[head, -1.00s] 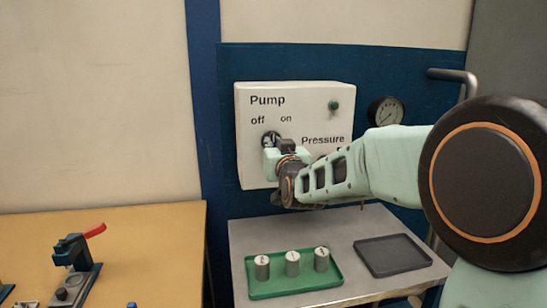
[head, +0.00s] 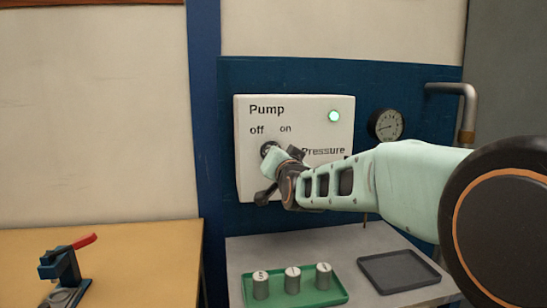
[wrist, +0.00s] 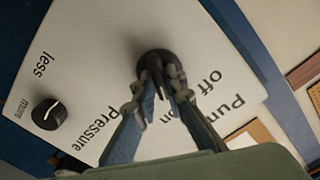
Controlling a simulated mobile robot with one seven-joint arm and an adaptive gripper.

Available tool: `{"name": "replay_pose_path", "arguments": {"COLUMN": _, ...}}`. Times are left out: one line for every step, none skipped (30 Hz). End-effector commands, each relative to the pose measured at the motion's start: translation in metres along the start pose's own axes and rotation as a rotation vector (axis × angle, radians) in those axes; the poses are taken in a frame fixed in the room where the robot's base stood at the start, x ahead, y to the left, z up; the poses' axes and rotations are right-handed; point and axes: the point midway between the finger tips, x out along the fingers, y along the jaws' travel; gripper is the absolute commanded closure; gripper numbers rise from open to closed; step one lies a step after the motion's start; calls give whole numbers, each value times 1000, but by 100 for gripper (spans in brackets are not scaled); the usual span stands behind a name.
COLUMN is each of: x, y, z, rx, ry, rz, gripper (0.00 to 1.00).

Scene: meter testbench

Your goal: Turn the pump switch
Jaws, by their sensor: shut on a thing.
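The pump switch (wrist: 152,59) is a dark round knob on the white panel (head: 243,185), below the words "off" and "on". My gripper (wrist: 157,78) is shut on the switch, with one finger on each side of its grip in the wrist view. In the head view my gripper (head: 275,160) is at the panel, rolled over and covering most of the switch (head: 268,149). The lamp (head: 334,116) at the panel's top right glows pale green. The switch's exact pointing is hard to read behind the fingers.
The pressure knob (wrist: 48,113) sits on the same panel, marked "less" and "more". A gauge (head: 386,125) and a grey pipe (head: 466,110) are to the right. Below, a grey table holds a green tray (head: 332,297) with metal cylinders and an empty dark tray (head: 398,271).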

Motion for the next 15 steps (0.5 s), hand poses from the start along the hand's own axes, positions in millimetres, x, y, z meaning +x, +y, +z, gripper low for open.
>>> {"name": "replay_pose_path", "arguments": {"x": 0, "y": 0, "z": 1, "rx": 5, "ry": -1, "rz": 1, "gripper": 100}}
{"name": "replay_pose_path", "arguments": {"x": 0, "y": 0, "z": 1, "rx": 6, "ry": -1, "rz": 1, "gripper": 100}}
{"name": "replay_pose_path", "arguments": {"x": 0, "y": 0, "z": 1, "rx": 6, "ry": -1, "rz": 1, "gripper": 100}}
{"name": "replay_pose_path", "arguments": {"x": 0, "y": 0, "z": 1, "rx": 6, "ry": -1, "rz": 1, "gripper": 100}}
{"name": "replay_pose_path", "arguments": {"x": 0, "y": 0, "z": 0, "rx": 6, "ry": -1, "rz": 1, "gripper": 100}}
{"name": "replay_pose_path", "arguments": {"x": 0, "y": 0, "z": 1, "rx": 6, "ry": -1, "rz": 1, "gripper": 100}}
{"name": "replay_pose_path", "arguments": {"x": 0, "y": 0, "z": 1, "rx": 6, "ry": -1, "rz": 1, "gripper": 100}}
{"name": "replay_pose_path", "arguments": {"x": 0, "y": 0, "z": 1, "rx": 6, "ry": -1, "rz": 1, "gripper": 100}}
{"name": "replay_pose_path", "arguments": {"x": 0, "y": 0, "z": 1, "rx": 6, "ry": -1, "rz": 1, "gripper": 100}}
{"name": "replay_pose_path", "arguments": {"x": 0, "y": 0, "z": 1, "rx": 6, "ry": -1, "rz": 1, "gripper": 88}}
{"name": "replay_pose_path", "arguments": {"x": 0, "y": 0, "z": 1, "rx": 6, "ry": -1, "rz": 1, "gripper": 85}}
{"name": "replay_pose_path", "arguments": {"x": 0, "y": 0, "z": 1, "rx": 6, "ry": -1, "rz": 1, "gripper": 80}}
{"name": "replay_pose_path", "arguments": {"x": 0, "y": 0, "z": 1, "rx": 5, "ry": -1, "rz": 1, "gripper": 77}}
{"name": "replay_pose_path", "arguments": {"x": 0, "y": 0, "z": 0, "rx": 5, "ry": -1, "rz": 0, "gripper": 74}}
{"name": "replay_pose_path", "arguments": {"x": 0, "y": 0, "z": 0, "rx": 5, "ry": -1, "rz": 0, "gripper": 72}}
